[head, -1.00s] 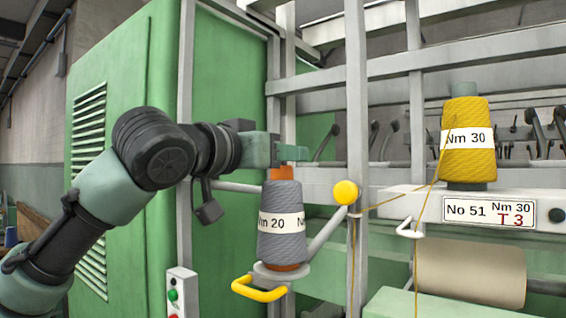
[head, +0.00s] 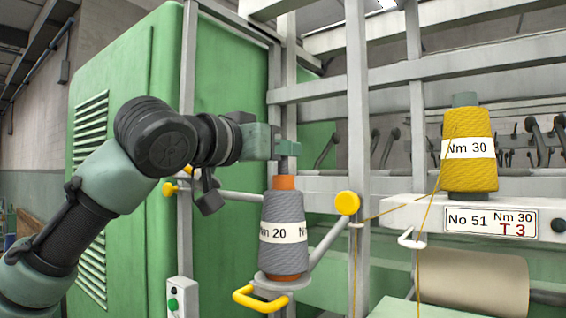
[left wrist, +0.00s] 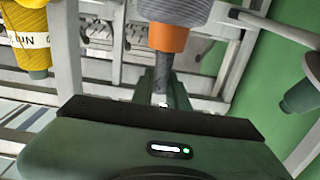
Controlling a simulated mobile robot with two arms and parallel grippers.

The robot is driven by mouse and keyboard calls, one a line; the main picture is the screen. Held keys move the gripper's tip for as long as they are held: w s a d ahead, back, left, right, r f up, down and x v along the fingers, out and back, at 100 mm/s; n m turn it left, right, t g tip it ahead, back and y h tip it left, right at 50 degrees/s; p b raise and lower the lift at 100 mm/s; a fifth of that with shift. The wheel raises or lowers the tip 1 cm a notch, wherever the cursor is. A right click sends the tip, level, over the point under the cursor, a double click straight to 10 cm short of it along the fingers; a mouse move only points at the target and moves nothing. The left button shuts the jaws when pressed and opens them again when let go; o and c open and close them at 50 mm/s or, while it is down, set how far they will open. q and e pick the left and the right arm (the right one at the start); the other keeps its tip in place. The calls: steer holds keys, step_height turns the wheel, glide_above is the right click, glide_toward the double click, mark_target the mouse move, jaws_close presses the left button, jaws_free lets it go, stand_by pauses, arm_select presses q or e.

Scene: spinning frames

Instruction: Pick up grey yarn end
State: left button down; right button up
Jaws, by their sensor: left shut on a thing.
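The grey yarn cone (head: 284,212), with a white "Nm 20" label, stands upright on a round holder with an orange core (head: 285,183) at its top. My left gripper (head: 287,149) is just above the core. A short grey yarn end (head: 284,166) runs from the core up to the jaws, which are shut on it. In the left wrist view the grey cone (left wrist: 175,10) and the yarn end (left wrist: 162,74) lead to my gripper (left wrist: 161,102). My right gripper is not in view.
A yellow yarn cone (head: 468,150) labelled "Nm 30" stands on the machine rail at right, its yarn running left past a yellow knob (head: 347,203). A grey upright post (head: 357,120) stands right of the grey cone. A yellow handle (head: 258,300) projects below.

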arm_select(q)
step_height(320, 180, up, 18)
steer(key=p, duration=0.3)
steer(key=shift+f+p, duration=0.2)
steer(key=shift+p, duration=0.1)
